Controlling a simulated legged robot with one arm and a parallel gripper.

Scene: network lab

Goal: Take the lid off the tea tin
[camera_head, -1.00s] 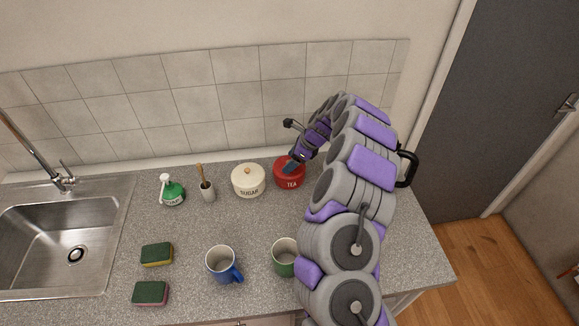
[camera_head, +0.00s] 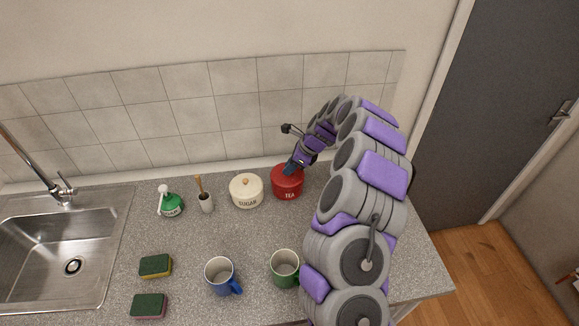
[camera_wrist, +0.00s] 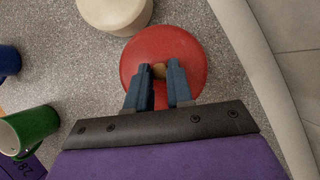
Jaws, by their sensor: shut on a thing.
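The red tea tin (camera_head: 288,187), with TEA on its front, stands on the counter near the back wall, right of the sugar tin. Its red lid (camera_wrist: 180,42) fills the middle of the wrist view, with a small wooden knob (camera_wrist: 159,72) on top. My gripper (camera_head: 291,169) reaches down to the lid from the upper right. In the wrist view my gripper (camera_wrist: 160,72) has its two blue fingers on either side of the knob, shut on it. The lid looks seated on the tin; I cannot see a gap.
The cream sugar tin (camera_head: 246,193) stands close on the left. Further left are a brush holder (camera_head: 206,203) and a green soap bottle (camera_head: 171,206). A blue mug (camera_head: 220,277), a green mug (camera_head: 284,268) and two sponges (camera_head: 155,266) stand nearer the front. The mid-counter is clear.

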